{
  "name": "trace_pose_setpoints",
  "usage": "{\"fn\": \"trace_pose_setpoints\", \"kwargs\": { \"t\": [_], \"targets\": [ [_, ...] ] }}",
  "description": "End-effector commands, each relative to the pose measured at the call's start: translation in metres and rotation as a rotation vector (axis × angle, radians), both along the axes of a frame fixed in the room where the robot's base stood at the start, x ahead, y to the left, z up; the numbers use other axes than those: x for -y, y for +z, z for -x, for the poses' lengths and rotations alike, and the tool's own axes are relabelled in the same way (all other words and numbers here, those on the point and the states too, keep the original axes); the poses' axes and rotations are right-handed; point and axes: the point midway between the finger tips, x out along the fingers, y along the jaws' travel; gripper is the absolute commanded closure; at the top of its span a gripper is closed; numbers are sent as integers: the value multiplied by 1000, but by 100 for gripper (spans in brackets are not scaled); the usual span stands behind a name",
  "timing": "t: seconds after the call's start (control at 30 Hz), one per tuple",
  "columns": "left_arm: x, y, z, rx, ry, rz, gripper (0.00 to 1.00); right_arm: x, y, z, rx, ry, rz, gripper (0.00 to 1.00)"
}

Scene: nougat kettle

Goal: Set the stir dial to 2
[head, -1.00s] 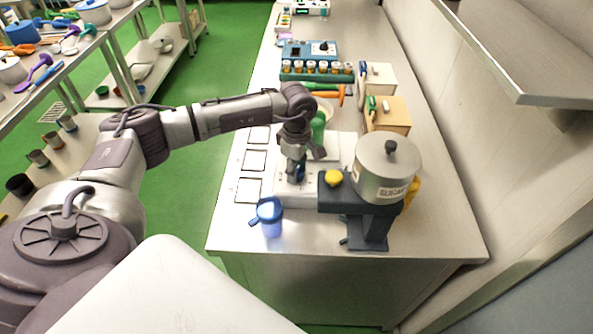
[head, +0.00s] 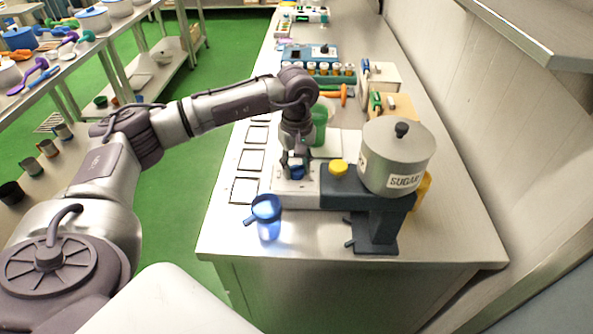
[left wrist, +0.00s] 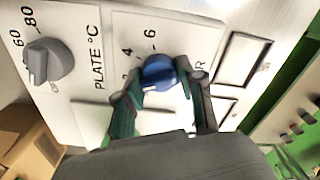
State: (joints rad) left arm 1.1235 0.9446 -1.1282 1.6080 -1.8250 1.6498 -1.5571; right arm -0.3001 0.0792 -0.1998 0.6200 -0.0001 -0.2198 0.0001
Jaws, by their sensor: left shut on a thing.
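The stir dial is a blue knob (left wrist: 158,72) on the white panel (left wrist: 186,28), with the numbers 4 and 6 readable beside it. Another number is partly covered by a finger. The dial's pointer setting cannot be read surely. My left gripper (left wrist: 160,88) has its green-grey fingers on either side of the dial and is shut on it. In the head view the left gripper (head: 296,166) reaches down onto the blue dial (head: 297,173) on the white base of the machine. My right gripper is not in view.
A grey plate-temperature dial (left wrist: 48,62) sits beside the stir dial. A blue cup (head: 267,215) stands in front. Framed squares (head: 250,160) lie to the left.

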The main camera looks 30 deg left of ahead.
Motion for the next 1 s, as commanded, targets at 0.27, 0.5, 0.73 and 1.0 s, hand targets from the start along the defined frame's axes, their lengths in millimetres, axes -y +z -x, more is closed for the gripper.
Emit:
{"fn": "trace_pose_setpoints", "kwargs": {
  "t": [0.27,0.5,0.73,1.0],
  "targets": [
    [0,1,-1,2,-45,0,96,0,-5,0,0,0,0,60],
    [0,1,-1,2,-47,0,96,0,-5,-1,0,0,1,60],
    [0,1,-1,2,-46,0,42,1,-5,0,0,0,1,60],
    [0,0,0,0,-46,0,36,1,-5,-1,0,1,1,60]
  ]
}}
